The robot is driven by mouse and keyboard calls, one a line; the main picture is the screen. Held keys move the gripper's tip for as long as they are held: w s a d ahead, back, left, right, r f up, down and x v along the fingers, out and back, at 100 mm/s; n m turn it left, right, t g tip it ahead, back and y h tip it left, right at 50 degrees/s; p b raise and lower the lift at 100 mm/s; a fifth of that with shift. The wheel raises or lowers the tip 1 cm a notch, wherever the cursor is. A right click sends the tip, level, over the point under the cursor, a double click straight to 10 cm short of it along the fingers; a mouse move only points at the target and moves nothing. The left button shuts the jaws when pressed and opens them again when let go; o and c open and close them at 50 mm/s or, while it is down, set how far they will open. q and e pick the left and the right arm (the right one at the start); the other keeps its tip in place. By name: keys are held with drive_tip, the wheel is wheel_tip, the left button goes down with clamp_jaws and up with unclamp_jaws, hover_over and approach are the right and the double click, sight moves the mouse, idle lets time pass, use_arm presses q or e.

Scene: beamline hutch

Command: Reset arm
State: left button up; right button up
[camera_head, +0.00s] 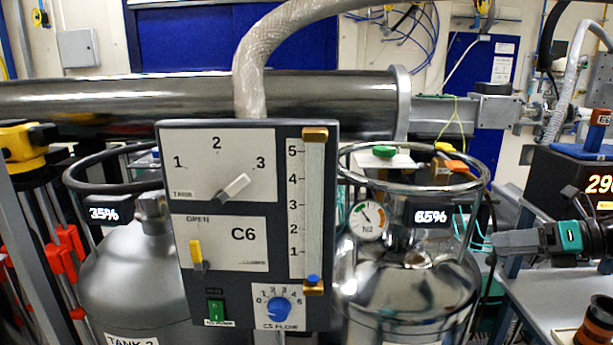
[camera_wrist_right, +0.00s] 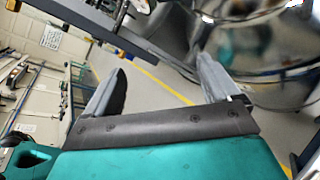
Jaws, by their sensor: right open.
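My right gripper (camera_head: 498,243) comes in from the right edge in the head view, at the height of the tank tops. In the right wrist view my right gripper (camera_wrist_right: 158,78) has its two grey fingers spread apart with nothing between them. It is to the right of the dark control panel (camera_head: 178,302) and of the shiny tank (camera_head: 405,285), and I see no object held in it. My left gripper is not in view.
The panel carries a tank selector (camera_head: 233,188), a yellow-handled lever (camera_head: 196,254), a green switch (camera_head: 215,309) and a blue flow knob (camera_head: 279,309). A grey tank (camera_head: 140,280) stands at left. A steel pipe (camera_head: 200,100) crosses behind. A bench (camera_head: 550,295) stands at right.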

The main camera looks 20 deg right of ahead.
drive_tip(key=s+a+f+m+t+h, duration=0.25)
drive_tip(key=a+f+m, duration=0.45)
drive_tip(key=f+m, duration=0.45)
drive_tip(key=s+a+f+m+t+h, duration=0.2)
drive_tip(key=s+a+f+m+h, duration=0.2)
drive_tip(key=a+f+m, duration=0.55)
drive_tip(key=s+a+f+m+g, duration=0.1)
drive_tip(key=s+a+f+m, duration=0.1)
drive_tip(key=a+f+m, duration=0.1)
drive_tip(key=s+a+f+m+g+h, duration=0.1)
drive_tip(key=s+a+f+m, duration=0.2)
drive_tip(key=a+m, duration=0.3)
drive_tip(key=s+a+f+m+g, duration=0.1)
drive_tip(key=s+a+f+m, duration=0.1)
drive_tip(key=a, duration=0.5)
drive_tip(key=f+m, duration=0.1)
drive_tip(key=m, duration=0.1)
drive_tip(key=shift+s+f+m, duration=0.3)
drive_tip(key=shift+f, duration=0.1)
